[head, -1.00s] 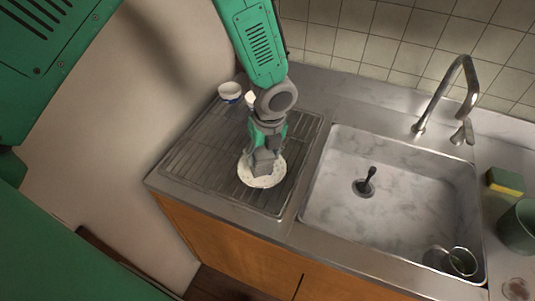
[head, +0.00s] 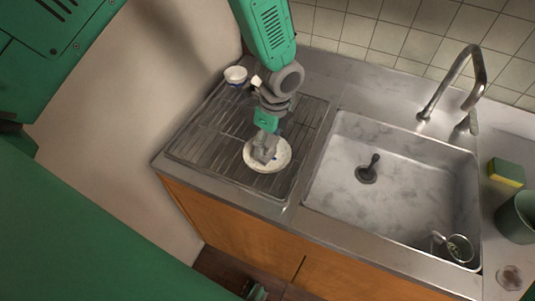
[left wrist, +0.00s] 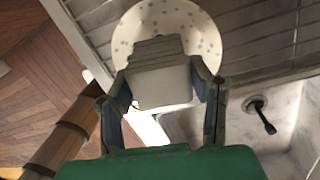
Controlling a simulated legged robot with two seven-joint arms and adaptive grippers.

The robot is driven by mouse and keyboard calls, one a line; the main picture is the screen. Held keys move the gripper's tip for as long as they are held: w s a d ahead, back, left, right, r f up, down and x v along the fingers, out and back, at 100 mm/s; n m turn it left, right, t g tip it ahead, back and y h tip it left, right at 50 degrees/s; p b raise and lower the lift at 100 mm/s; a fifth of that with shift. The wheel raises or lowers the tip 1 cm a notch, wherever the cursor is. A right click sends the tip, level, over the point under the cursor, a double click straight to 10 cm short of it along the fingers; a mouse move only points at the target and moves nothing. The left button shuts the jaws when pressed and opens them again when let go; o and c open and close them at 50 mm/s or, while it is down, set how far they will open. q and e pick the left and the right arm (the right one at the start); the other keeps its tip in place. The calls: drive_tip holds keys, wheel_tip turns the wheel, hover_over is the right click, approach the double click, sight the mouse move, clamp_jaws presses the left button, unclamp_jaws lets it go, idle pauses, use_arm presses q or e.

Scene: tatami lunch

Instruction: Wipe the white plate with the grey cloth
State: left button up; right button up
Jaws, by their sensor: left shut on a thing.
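The white plate (head: 281,155) lies on the ribbed metal drainboard left of the sink. It has small spots and shows in the left wrist view (left wrist: 207,38) behind the held cloth. My left gripper (head: 265,147) reaches down over the plate from above. In the left wrist view my left gripper (left wrist: 162,95) is shut on the folded grey cloth (left wrist: 160,82), its fingers on both sides. The cloth (head: 262,156) is over the left-middle part of the plate and seems to touch it; the exact contact is hidden.
A small white and blue cup (head: 235,74) stands at the back left of the drainboard (head: 195,143). The sink (head: 400,185) holds a dark plug and a glass (head: 459,248). A tap (head: 470,75), a sponge (head: 506,171) and a green container (head: 518,216) are at right.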

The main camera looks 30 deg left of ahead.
use_arm(q)
drive_tip(key=shift+m, duration=0.4)
drive_tip(key=m+p, duration=0.1)
drive_tip(key=m, duration=0.1)
drive_tip(key=m+p, duration=0.1)
drive_tip(key=m, duration=0.1)
drive_tip(key=m+p, duration=0.2)
drive_tip(key=m, duration=0.1)
drive_tip(key=shift+d+r+t, duration=0.15)
drive_tip(key=shift+r+t, duration=0.1)
drive_tip(key=shift+t, duration=0.15)
drive_tip(key=shift+d+f+m, duration=0.15)
drive_tip(key=shift+m, duration=1.05)
drive_tip(key=m, duration=0.3)
drive_tip(key=shift+d+f+m+t+b, duration=0.1)
drive_tip(key=shift+d+m+t+b, duration=0.1)
drive_tip(key=shift+m+t+b, duration=0.15)
drive_tip(key=shift+a, duration=0.2)
drive_tip(key=shift+a, duration=0.1)
